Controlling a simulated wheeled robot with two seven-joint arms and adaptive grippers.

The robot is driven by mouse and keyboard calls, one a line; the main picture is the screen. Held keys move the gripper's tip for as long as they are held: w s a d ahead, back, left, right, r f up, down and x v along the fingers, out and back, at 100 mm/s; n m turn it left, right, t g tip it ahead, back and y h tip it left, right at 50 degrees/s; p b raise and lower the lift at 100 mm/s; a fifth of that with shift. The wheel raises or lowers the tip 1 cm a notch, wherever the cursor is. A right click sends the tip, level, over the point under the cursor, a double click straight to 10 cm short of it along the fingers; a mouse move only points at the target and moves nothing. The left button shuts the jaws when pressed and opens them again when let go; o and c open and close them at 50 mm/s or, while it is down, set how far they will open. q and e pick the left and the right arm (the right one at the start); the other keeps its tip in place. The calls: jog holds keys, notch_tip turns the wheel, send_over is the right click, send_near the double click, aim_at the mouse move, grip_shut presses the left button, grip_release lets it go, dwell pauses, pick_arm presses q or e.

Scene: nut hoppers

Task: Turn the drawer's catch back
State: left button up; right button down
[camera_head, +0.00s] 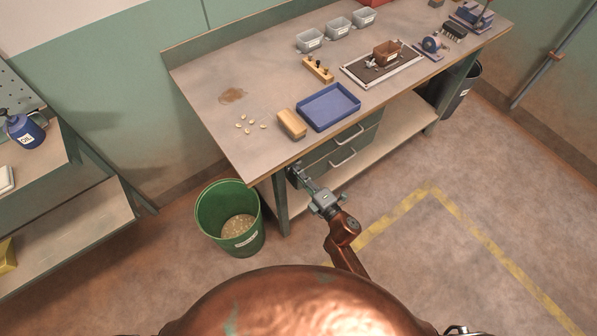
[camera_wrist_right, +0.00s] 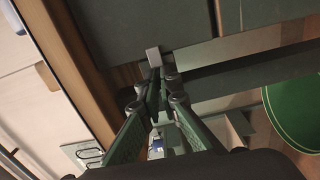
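The dark green drawer unit (camera_head: 328,161) hangs under the workbench, with two drawers and pale bar handles. Both drawers look closed. My right gripper (camera_head: 299,176) reaches up to the unit's left edge, just below the bench top. In the right wrist view its two fingers (camera_wrist_right: 157,80) are close together at the tips. A small grey catch (camera_wrist_right: 153,56) shows at the fingertips, against the dark drawer front (camera_wrist_right: 120,25). The fingers look shut on it, though they cover its lower part. In the head view the gripper hides the catch.
A green bin (camera_head: 205,222) stands left of the bench leg (camera_head: 281,205), close to my right gripper. A lower shelf (camera_head: 385,152) runs under the bench. A blue tray (camera_head: 328,107) and wooden block (camera_head: 291,124) lie above. The floor on the right is clear.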

jog(key=c, duration=2.2)
grip_release()
jog(key=shift+w+d, duration=0.1)
jog(key=v, duration=1.2)
